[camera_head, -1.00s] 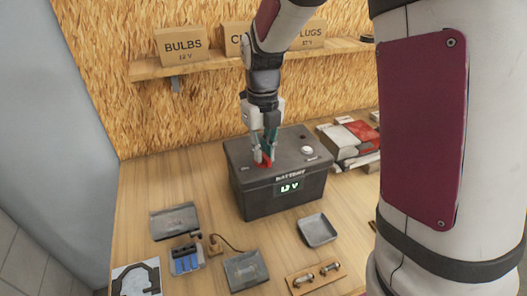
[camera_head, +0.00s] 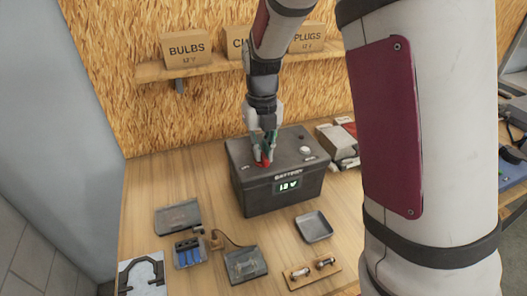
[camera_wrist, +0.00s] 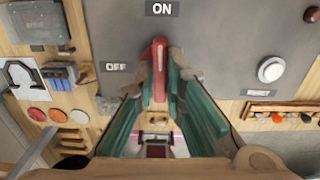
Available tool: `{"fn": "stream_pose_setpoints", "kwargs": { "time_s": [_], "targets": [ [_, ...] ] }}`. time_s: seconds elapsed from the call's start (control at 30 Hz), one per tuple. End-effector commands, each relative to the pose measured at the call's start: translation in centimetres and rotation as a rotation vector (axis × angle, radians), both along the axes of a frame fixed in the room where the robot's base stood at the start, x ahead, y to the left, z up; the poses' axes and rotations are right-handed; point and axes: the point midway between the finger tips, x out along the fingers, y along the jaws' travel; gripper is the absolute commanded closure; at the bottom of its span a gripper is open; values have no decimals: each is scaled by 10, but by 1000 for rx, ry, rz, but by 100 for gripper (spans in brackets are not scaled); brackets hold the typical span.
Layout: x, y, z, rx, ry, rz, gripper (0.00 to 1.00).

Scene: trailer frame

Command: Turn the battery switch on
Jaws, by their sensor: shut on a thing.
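The OFF label (camera_wrist: 116,67) is to the left of the handle. My gripper (camera_wrist: 163,78) has its green-padded fingers shut on the handle, one on each side. In the head view the red handle (camera_head: 262,164) is partly hidden by my fingers.
A round white button (camera_head: 305,150) sits on the box top, right of my gripper. Small trays (camera_head: 314,227) and fuses (camera_head: 187,250) lie in front of the box. A shelf (camera_head: 215,66) with labelled cartons is behind my arm.

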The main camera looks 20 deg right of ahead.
Motion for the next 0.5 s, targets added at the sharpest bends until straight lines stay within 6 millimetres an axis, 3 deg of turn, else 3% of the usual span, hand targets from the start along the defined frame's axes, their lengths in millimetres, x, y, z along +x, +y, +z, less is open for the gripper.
{"fn": "stream_pose_setpoints", "kwargs": {
  "time_s": [0.5],
  "targets": [
    [-1, 1, 0, 1, 3, -62, 100]
  ]
}}
